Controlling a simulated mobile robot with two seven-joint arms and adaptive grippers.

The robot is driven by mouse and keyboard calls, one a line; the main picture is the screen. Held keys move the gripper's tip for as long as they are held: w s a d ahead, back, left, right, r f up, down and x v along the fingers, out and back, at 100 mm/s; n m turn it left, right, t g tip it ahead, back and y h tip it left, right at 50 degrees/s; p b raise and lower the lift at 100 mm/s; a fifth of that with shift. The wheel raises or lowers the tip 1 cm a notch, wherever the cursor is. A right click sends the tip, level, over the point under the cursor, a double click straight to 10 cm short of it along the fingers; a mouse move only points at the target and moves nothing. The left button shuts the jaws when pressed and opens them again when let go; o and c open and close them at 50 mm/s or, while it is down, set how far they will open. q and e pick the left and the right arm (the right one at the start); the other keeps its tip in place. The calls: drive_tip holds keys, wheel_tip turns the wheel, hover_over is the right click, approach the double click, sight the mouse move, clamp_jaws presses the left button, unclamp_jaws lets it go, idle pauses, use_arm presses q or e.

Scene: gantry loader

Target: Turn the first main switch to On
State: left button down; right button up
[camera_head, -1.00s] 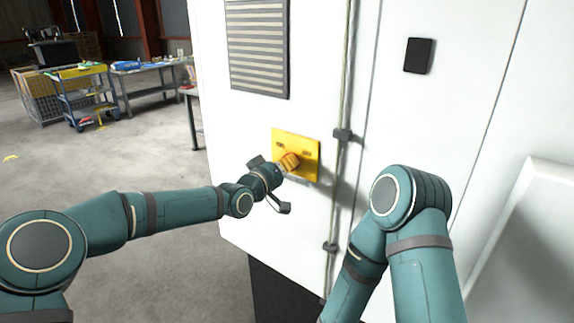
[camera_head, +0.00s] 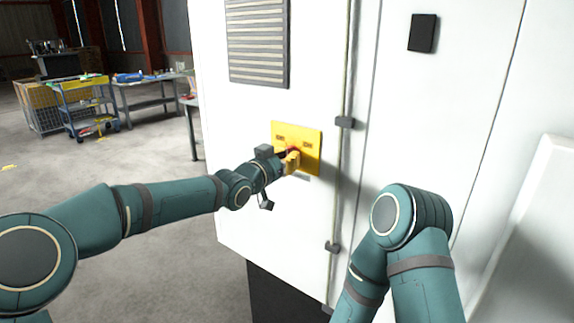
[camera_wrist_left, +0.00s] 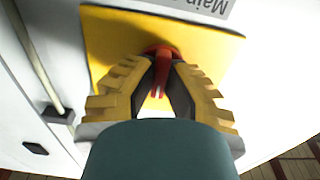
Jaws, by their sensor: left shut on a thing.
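The main switch is a red rotary handle (camera_wrist_left: 160,62) on a yellow plate (camera_head: 312,150) fixed to the white cabinet. The plate also shows in the left wrist view (camera_wrist_left: 215,45), where a label reading "Main" is partly cut off. My left gripper (camera_head: 290,158) is at the plate, with its yellow fingers shut on the red handle. In the left wrist view the left gripper (camera_wrist_left: 163,75) has one finger on each side of the handle. The handle's exact angle is hard to tell. My right gripper is out of view; only that arm's links show.
The white cabinet (camera_head: 270,215) has a vent grille (camera_head: 258,42) above the plate and a vertical rod (camera_head: 340,190) right of it. A dark handle (camera_head: 423,33) sits at upper right. A blue cart (camera_head: 88,108) and tables stand far left.

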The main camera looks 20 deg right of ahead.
use_arm(q)
drive_tip(key=shift+r+m+b, duration=0.15)
drive_tip(key=shift+m+b, duration=1.5)
drive_tip(key=shift+m, duration=2.85)
drive_tip(key=c, duration=1)
unclamp_jaws()
drive_tip(key=v, duration=1.2)
